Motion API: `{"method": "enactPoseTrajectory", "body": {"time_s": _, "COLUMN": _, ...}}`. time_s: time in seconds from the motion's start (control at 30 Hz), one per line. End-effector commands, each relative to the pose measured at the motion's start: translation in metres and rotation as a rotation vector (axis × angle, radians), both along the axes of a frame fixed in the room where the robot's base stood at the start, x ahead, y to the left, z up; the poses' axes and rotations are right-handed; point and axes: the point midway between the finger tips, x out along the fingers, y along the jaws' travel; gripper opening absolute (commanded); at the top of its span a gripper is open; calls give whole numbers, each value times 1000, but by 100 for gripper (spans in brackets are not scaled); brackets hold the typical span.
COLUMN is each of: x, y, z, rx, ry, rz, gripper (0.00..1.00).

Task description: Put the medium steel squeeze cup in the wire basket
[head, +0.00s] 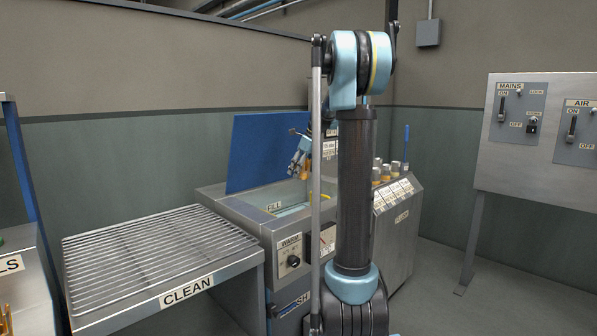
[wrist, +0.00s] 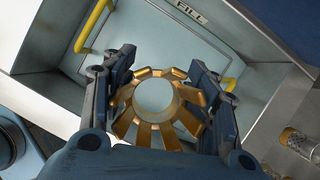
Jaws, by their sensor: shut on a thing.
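My gripper (wrist: 166,84) is shut on a bronze-coloured slotted cup (wrist: 190,122), which has finger-like ribs and a round opening in its middle. The cup is held over an open grey tank (wrist: 140,52) marked FILL. In the head view my gripper (head: 299,160) is small and above the tank (head: 284,209), partly hidden by my arm. Yellow bar handles (wrist: 91,26) show inside the tank; whether they belong to a wire basket I cannot tell, as no mesh is visible. I see no plainly steel-coloured cup.
A slatted rack marked CLEAN (head: 165,250) stands left of the tank and is empty. A blue panel (head: 262,150) rises behind the tank. A cabinet with several small jars (head: 385,172) stands to the right. A switch panel (head: 535,130) is at the far right.

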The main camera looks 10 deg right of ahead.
Motion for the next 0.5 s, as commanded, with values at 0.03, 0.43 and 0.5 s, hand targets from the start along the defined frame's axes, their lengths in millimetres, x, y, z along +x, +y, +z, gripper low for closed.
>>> {"method": "enactPoseTrajectory", "body": {"time_s": 0.03, "x": 0, "y": 0, "z": -3, "rx": 0, "ry": 0, "rz": 0, "gripper": 12}}
{"method": "enactPoseTrajectory", "body": {"time_s": 0.43, "x": 0, "y": 0, "z": -39, "rx": 0, "ry": 0, "rz": 0, "gripper": 12}}
{"method": "enactPoseTrajectory", "body": {"time_s": 0.5, "x": 0, "y": 0, "z": -46, "rx": 0, "ry": 0, "rz": 0, "gripper": 12}}
